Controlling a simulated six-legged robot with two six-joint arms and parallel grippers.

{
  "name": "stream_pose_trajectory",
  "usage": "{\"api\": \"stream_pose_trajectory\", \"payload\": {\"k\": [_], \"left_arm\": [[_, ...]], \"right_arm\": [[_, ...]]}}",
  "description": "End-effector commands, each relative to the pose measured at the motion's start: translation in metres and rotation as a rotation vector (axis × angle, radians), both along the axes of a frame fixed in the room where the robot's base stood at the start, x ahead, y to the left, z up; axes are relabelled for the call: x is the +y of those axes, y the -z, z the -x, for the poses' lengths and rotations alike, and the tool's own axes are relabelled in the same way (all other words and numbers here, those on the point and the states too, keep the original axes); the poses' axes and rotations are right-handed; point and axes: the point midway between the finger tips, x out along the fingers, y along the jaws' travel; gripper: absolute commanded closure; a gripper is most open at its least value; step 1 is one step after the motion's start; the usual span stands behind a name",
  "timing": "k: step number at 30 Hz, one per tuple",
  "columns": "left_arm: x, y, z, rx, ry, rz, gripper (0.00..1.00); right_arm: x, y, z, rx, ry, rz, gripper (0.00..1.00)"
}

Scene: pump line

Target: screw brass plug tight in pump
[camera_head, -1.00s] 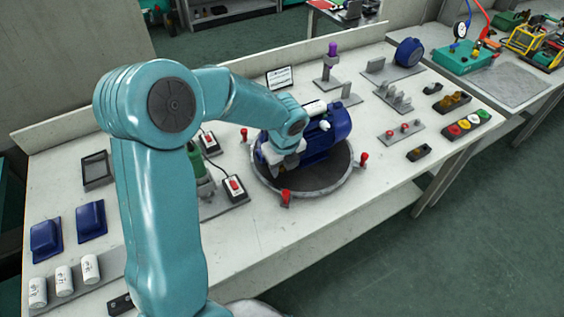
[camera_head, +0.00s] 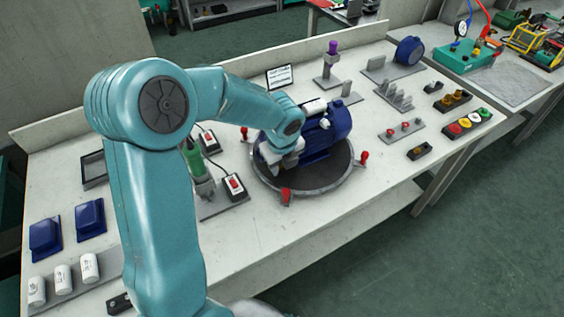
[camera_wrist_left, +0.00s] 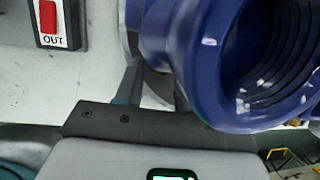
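The blue pump (camera_head: 322,140) sits on a round turntable (camera_head: 318,187) in the middle of the bench. My left gripper (camera_head: 272,160) is at the pump's left end, close against it. In the left wrist view, the pump's blue housing (camera_wrist_left: 205,60) fills the upper right and covers part of one finger. The fingers of my left gripper (camera_wrist_left: 157,85) stand apart there, but their tips are partly hidden, so I cannot see whether they hold anything. A small brass-coloured spot (camera_wrist_left: 295,122) shows at the housing's lower edge. I cannot identify the brass plug for certain. My right gripper is not in view.
Red-topped clamps (camera_head: 286,195) stand around the turntable. A switch box (camera_head: 234,186) and a green tool (camera_head: 194,160) are to its left. Blue covers (camera_head: 90,219) and white canisters (camera_head: 63,277) lie at the left. The bench front right of centre is clear.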

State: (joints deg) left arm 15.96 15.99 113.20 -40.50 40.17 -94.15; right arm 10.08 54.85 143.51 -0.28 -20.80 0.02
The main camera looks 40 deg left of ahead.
Motion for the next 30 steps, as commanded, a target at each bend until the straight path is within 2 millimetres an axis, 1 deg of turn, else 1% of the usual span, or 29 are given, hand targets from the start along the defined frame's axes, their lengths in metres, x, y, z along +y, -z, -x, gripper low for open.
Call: {"api": "stream_pose_trajectory", "payload": {"k": [4, 7, 8, 9, 11, 12, 16, 19, 20, 21, 22, 30], "left_arm": [[0.001, 0.0, -0.001, -0.011, -0.001, 0.001, 0.6], [0.002, 0.005, 0.002, -0.064, -0.005, 0.016, 0.6], [0.002, 0.001, 0.001, -0.069, -0.002, 0.017, 0.66], [0.001, 0.0, 0.001, -0.064, -0.001, 0.017, 0.79], [0.001, 0.0, 0.001, -0.063, 0.0, 0.017, 0.99], [0.001, 0.0, 0.001, -0.063, 0.0, 0.017, 1.0], [0.001, -0.001, 0.0, -0.059, 0.0, 0.016, 1.0], [0.0, -0.004, -0.001, -0.02, 0.001, 0.007, 1.0], [0.001, -0.001, -0.001, -0.018, 0.0, 0.005, 0.75], [0.001, 0.0, -0.001, -0.021, -0.001, 0.006, 0.62], [0.001, 0.0, -0.001, -0.021, -0.001, 0.006, 0.6], [0.001, 0.0, -0.001, -0.021, -0.001, 0.006, 0.6]], "right_arm": [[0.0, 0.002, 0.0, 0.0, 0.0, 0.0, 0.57], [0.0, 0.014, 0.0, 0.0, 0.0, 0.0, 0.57], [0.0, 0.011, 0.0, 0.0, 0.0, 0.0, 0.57], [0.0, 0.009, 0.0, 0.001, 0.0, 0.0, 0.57], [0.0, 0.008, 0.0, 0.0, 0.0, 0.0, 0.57], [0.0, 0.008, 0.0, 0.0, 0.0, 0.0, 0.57], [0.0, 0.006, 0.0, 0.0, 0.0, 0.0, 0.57], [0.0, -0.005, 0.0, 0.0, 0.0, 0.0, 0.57], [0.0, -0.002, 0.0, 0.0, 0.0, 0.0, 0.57], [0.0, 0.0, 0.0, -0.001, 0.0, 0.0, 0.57], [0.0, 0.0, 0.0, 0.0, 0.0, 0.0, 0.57], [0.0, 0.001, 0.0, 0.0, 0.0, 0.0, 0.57]]}}
